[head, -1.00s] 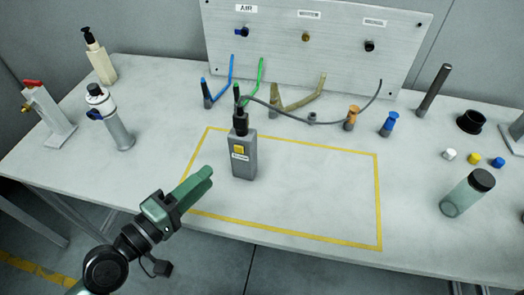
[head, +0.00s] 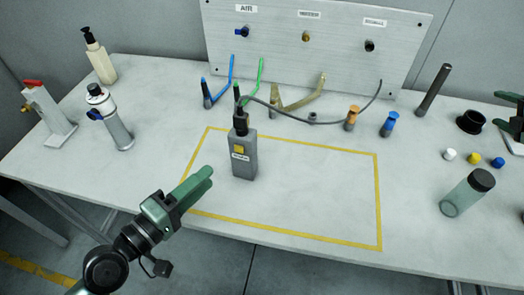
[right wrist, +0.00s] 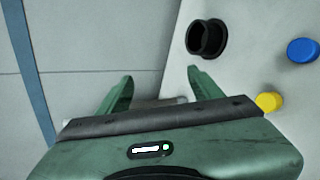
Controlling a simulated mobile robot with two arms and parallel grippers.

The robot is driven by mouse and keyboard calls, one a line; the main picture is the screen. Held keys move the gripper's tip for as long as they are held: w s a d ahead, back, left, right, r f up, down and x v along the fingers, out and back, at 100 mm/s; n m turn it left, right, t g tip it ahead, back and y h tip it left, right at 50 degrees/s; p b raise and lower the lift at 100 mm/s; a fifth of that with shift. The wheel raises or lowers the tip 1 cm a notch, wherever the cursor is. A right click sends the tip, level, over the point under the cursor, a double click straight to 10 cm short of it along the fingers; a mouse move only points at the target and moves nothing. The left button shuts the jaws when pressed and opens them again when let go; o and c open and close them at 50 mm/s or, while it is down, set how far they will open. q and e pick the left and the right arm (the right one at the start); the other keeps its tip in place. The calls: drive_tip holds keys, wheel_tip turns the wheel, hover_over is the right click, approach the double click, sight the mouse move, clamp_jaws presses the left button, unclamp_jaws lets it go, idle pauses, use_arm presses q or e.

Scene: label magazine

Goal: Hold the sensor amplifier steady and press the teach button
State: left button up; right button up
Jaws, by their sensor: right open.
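My right gripper (head: 498,108) is at the right edge of the head view. The right wrist view shows its fingers (right wrist: 163,75) apart and empty.
Hoses and fittings lie before the upright panel (head: 310,45). The outlined area (head: 310,200) right of the amplifier is clear.

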sight(255, 150)
drive_tip(key=w+a+r+n+t+y, duration=0.1)
drive_tip(key=w+a+r+n+y, duration=0.1)
drive_tip(key=a+r+n+y, duration=0.45)
drive_tip(key=w+a+r+n+t+y, duration=0.1)
drive_tip(key=w+a+r+n, duration=0.3)
drive_tip(key=a, duration=0.6)
drive_tip(key=s+a+r+n+g+y, duration=0.1)
drive_tip(key=s+a+r+n+y, duration=0.55)
drive_tip(key=a+r+n, duration=0.35)
drive_tip(key=s+a+f+m+g+y, duration=0.2)
drive_tip(key=a+f+m+y, duration=0.1)
drive_tip(key=a+f+m, duration=0.55)
drive_tip(key=s+a+f+m+g+y, duration=0.25)
drive_tip(key=a+f+m, duration=0.25)
drive_tip(key=a+f, duration=0.6)
drive_tip(key=a+f+m, duration=0.2)
drive_tip(key=a+m, duration=0.2)
drive_tip(key=a, duration=0.3)
drive_tip(key=a+f+m+g, duration=0.1)
drive_tip(key=a+f+m, duration=0.1)
drive_tip(key=a+m, duration=0.2)
drive_tip(key=w+a+f+m+g, duration=0.1)
drive_tip(key=a+f+m, duration=0.2)
drive_tip(key=a, duration=0.7)
drive_tip(key=shift+a+m, duration=0.4)
drive_tip(key=shift+m, duration=0.4)
drive_tip(key=x, duration=0.8)
drive_tip(key=shift+a+f, duration=0.15)
drive_tip(key=shift+f, duration=0.05)
